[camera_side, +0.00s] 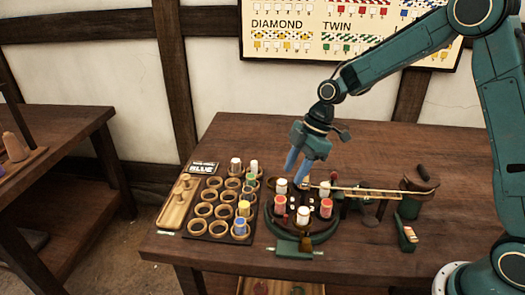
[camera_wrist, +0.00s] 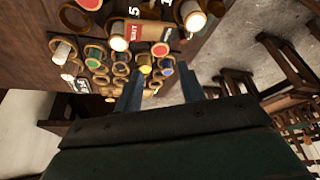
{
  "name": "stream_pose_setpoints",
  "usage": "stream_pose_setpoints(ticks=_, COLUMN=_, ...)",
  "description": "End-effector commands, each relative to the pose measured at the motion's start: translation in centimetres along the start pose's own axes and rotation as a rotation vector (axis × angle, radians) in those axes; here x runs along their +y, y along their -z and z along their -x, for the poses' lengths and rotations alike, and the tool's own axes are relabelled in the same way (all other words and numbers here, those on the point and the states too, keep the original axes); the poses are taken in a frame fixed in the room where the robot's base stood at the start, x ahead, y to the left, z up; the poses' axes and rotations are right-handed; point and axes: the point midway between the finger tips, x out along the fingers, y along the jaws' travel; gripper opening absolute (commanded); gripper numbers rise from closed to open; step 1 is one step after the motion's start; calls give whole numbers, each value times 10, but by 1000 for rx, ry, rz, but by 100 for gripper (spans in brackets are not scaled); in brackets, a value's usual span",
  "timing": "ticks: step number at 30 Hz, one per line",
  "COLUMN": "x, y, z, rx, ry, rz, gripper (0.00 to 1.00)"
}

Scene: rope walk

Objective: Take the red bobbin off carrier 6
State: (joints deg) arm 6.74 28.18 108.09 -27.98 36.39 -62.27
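Red bobbins stand on the round carrier machine (camera_side: 303,240), one at its front left (camera_side: 280,205) and one at its front right (camera_side: 326,207). White bobbins stand between and behind them, such as the front one (camera_side: 303,214). I cannot read which carrier is number 6 in the side view. My gripper (camera_side: 298,177) points down over the back of the machine, its two blue fingers apart with nothing seen between them. In the wrist view the fingers (camera_wrist: 162,88) are also apart, and a numeral 5 shows on a dark plate near the top. A red bobbin top (camera_wrist: 160,49) appears beyond the fingertips.
A dark rack of wooden rings (camera_side: 203,210) left of the machine holds a few coloured bobbins, with several rings empty. A thin rod (camera_side: 365,191) extends right from the machine.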

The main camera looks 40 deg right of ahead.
Motion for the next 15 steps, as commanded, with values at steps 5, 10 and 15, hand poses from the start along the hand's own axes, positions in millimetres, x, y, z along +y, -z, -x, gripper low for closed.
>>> stream_pose_setpoints(ticks=5, x=-1, y=0, z=-26, rx=0, ry=3, rz=0, gripper=39)
stream_pose_setpoints(ticks=10, x=-1, y=0, z=-36, rx=-1, ry=1, rz=0, gripper=39)
stream_pose_setpoints(ticks=15, x=0, y=0, z=-38, rx=-1, ry=0, rz=0, gripper=39)
